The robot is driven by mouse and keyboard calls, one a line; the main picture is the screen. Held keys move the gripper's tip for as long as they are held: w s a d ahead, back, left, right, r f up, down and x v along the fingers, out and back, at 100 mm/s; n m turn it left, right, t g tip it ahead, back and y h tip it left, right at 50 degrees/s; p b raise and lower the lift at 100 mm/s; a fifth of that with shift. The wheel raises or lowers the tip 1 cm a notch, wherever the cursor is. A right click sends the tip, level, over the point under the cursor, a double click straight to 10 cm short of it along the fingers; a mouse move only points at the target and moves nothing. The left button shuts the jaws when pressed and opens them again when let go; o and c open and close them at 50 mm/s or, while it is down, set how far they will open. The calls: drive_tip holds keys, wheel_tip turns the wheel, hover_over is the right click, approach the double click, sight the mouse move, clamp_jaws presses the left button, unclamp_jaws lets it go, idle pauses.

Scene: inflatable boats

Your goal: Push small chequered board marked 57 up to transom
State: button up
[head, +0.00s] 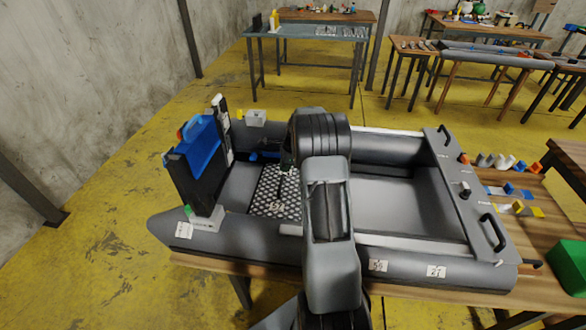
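The small chequered board (270,191) lies flat on the floor inside the grey inflatable boat (258,232), with a number on its near part. My arm covers its right side. The transom (196,182) is the dark upright panel at the boat's left end, with a blue piece on it. A strip of grey floor shows between the board's left edge and the transom. My gripper (287,163) appears as a small dark part beside my arm, over the board's far right part. Its fingers are too small and hidden to read, and I cannot tell whether it touches the board.
The boat rests on a wooden table (420,303). Several small coloured parts lie on the table at right, near a green block (568,266). The boat's right-hand floor is clear.

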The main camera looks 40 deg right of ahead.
sight(259, 185)
drive_tip(key=d+f+m+b, duration=0.1)
drive_tip(key=f+b, duration=0.1)
drive_tip(key=f, duration=0.2)
drive_tip(key=d+f+m+b, duration=0.1)
drive_tip(key=f+b, duration=0.1)
drive_tip(key=f, duration=0.3)
drive_tip(key=d+f+m+b, duration=0.1)
drive_tip(key=d+f+b, duration=0.1)
drive_tip(key=f, duration=0.2)
drive_tip(key=shift+w+f+b, duration=0.25)
drive_tip(key=shift+w+b, duration=0.05)
drive_tip(key=shift+b, duration=0.05)
drive_tip(key=shift+w+a+r+p, duration=0.15)
drive_tip(key=shift+w+a+p, duration=0.15)
drive_tip(key=shift+w+a, duration=5.25)
drive_tip(key=shift+a, duration=0.25)
drive_tip(key=shift+s+d+p, duration=0.45)
drive_tip(key=shift+s+d, duration=0.25)
drive_tip(key=shift+d, duration=0.1)
wheel_tip(259, 185, up, 9)
drive_tip(key=p, duration=0.6)
